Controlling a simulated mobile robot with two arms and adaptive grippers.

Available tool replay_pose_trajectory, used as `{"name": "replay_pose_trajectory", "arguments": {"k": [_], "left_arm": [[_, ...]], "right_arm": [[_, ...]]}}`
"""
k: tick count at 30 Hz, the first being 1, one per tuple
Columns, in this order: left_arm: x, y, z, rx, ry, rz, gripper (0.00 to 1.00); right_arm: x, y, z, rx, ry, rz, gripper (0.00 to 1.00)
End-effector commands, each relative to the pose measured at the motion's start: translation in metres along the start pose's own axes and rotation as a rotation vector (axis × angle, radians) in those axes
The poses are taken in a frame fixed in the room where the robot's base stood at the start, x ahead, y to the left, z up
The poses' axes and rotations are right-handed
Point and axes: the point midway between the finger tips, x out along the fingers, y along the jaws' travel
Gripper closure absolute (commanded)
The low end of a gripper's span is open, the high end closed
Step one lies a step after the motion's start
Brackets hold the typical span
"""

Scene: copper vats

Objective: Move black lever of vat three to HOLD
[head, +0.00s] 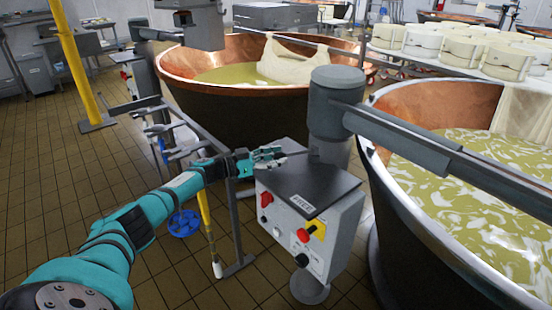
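A grey control box (318,240) stands on a post between the two copper vats, with a dark sloping top and a small label (303,205) too small to read surely. My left gripper (283,155) is beside the box's far left top edge, above the knobs. Its fingers look apart with nothing between them. My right gripper is out of view.
A copper vat (415,215) with whitish-yellow liquid stands right, another vat (215,100) behind. A thick grey arm (430,150) reaches over the right vat from a column (332,110).

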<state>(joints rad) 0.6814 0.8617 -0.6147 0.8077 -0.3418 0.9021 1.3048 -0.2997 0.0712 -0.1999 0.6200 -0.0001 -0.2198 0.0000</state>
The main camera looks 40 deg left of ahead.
Motion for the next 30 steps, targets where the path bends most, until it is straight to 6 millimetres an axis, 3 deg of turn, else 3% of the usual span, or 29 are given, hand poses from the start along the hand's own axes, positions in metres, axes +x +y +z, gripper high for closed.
{"name": "replay_pose_trajectory", "arguments": {"k": [3,14,30], "left_arm": [[0.000,0.000,0.000,0.000,0.000,0.000,0.47],[-0.007,-0.001,0.000,0.000,0.000,-0.003,0.47],[-0.107,0.000,0.001,-0.001,-0.003,-0.002,0.47]], "right_arm": [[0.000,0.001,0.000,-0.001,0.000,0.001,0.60],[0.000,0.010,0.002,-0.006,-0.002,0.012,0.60],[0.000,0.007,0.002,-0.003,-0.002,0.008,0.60]]}}
